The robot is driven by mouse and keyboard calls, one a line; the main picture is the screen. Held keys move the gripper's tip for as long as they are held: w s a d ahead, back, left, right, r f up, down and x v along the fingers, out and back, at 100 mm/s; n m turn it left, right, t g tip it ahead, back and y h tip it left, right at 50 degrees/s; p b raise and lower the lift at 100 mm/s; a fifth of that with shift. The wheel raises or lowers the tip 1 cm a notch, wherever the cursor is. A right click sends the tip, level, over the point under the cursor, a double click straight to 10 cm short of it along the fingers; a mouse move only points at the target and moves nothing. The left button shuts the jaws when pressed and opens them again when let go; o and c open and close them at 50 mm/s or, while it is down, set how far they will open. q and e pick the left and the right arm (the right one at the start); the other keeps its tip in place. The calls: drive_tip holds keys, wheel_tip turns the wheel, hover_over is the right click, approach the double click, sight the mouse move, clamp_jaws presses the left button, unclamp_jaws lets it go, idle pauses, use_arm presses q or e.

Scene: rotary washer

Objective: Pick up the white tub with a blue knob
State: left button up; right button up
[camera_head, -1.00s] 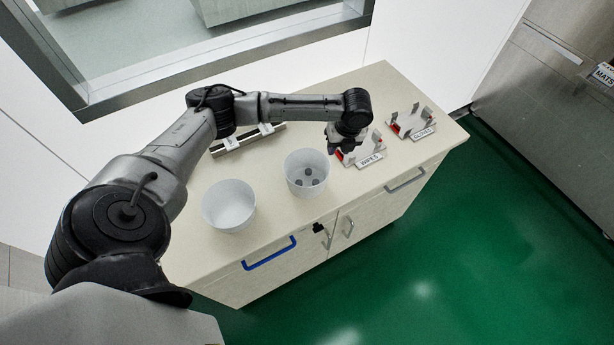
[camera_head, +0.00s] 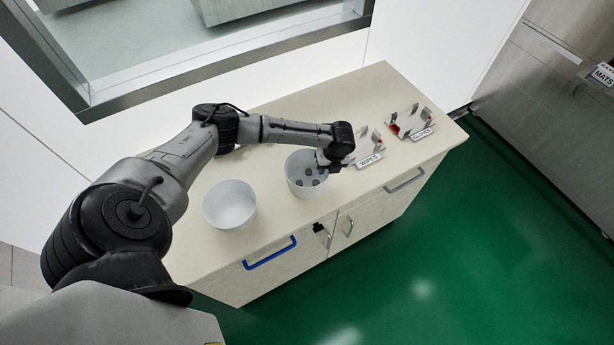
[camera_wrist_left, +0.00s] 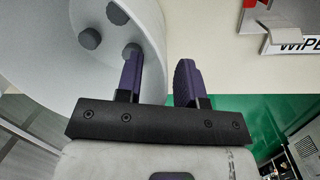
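Two white tubs stand on the beige counter (camera_head: 270,235). The right tub (camera_head: 303,191) has several dark grey round pieces on its inside; the left tub (camera_head: 229,213) looks empty. I see no blue knob on either. My left gripper (camera_head: 324,163) is at the right rim of the right tub, fingers pointing down. In the left wrist view its two fingers (camera_wrist_left: 160,78) are apart, with the tub (camera_wrist_left: 50,50) behind the left finger and the rim between them. Whether they touch it I cannot tell. My right gripper is out of view.
White holders labelled WIPES (camera_head: 366,150) and GLOVES (camera_head: 410,123) stand right of the tubs. The drawer front has a blue handle (camera_head: 270,253). A window frame (camera_head: 230,55) is behind the counter. Green floor is clear at the right.

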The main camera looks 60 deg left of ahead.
use_arm(q)
drive_tip(key=shift+f, duration=0.55)
drive_tip(key=shift+c, duration=0.2)
clamp_jaws()
